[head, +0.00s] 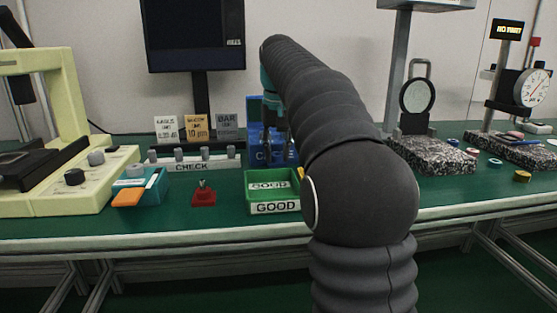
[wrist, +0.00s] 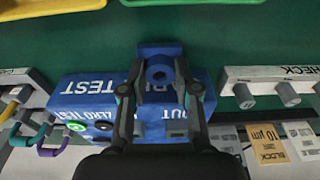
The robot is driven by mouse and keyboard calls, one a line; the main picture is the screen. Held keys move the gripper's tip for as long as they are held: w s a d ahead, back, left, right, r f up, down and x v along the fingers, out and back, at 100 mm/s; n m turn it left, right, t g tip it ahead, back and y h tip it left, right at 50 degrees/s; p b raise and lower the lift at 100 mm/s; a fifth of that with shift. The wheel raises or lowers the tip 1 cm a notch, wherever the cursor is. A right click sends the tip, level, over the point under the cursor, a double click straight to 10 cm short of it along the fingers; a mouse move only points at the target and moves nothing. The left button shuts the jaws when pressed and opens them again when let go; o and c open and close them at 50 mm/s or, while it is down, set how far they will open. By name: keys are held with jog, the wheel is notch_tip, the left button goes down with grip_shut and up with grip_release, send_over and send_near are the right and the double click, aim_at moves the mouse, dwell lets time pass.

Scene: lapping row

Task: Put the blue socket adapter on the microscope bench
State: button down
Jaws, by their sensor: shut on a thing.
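The blue socket adapter (wrist: 160,70), a small blue block with a round ring and hole, is between the fingers of my gripper (wrist: 160,92) in the wrist view. The fingers are shut on its sides. In the head view my gripper (head: 273,122) hangs in front of a blue box at the back of the green bench (head: 225,220); the adapter cannot be made out there. Whether the adapter touches the blue box cannot be told. I cannot tell which surface is the microscope bench.
The blue lettered box (wrist: 85,98) lies behind the adapter. A green tray marked GOOD (head: 274,208) stands nearby, with a red switch (head: 204,196) and a teal box (head: 150,186) to its left. A CHECK rail (head: 192,166) and gauge stands on speckled blocks (head: 433,156) flank my arm.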

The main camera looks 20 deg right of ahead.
aim_at(278, 164)
jog(key=shift+f, duration=0.8)
jog(key=shift+f, duration=0.15)
jog(key=c, duration=0.8)
grip_release()
jog(key=shift+c, duration=0.2)
notch_tip(278, 164, up, 12)
jog(key=s+p, duration=0.1)
jog(key=p, duration=0.3)
jog(key=shift+s+a, duration=0.2)
jog(key=shift+s, duration=0.15)
